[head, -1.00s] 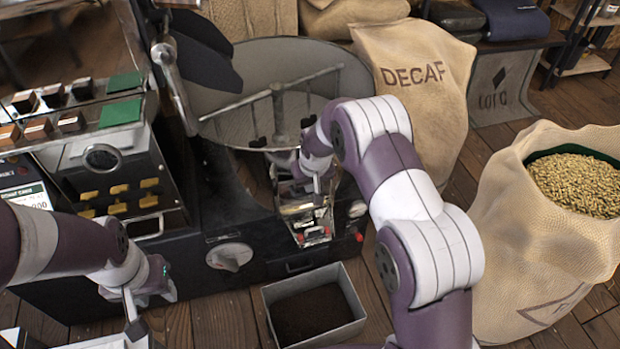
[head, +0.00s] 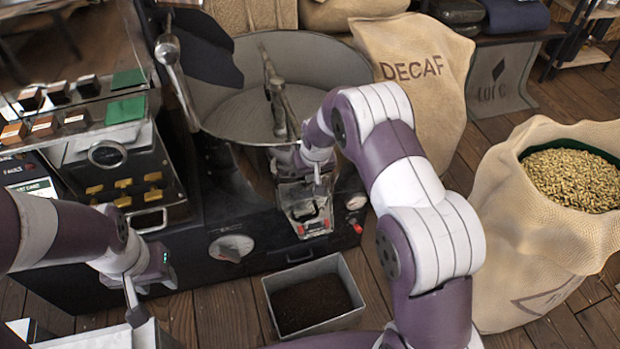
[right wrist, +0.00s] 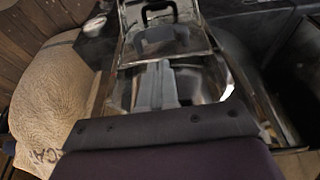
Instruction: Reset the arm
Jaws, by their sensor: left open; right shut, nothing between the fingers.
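My right arm reaches over to the front of the roaster, below the round cooling pan (head: 225,115). My right gripper (head: 317,178) is shut and empty above the clear-fronted metal chute (head: 306,212). The right wrist view shows its grey fingers (right wrist: 155,84) together, with the chute's handled flap (right wrist: 158,40) beyond them. Whether they touch the chute I cannot tell. My left gripper (head: 137,308) is open at the lower left, above a pale box-like surface (head: 95,338), with nothing seen in it.
A grey bin (head: 350,312) of dark grounds stands on the floor below the chute. A DECAF sack (head: 425,100) is behind my right arm, and an open sack (head: 540,230) of pale beans is at right. The roaster's control panel (head: 120,180) is near my left arm.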

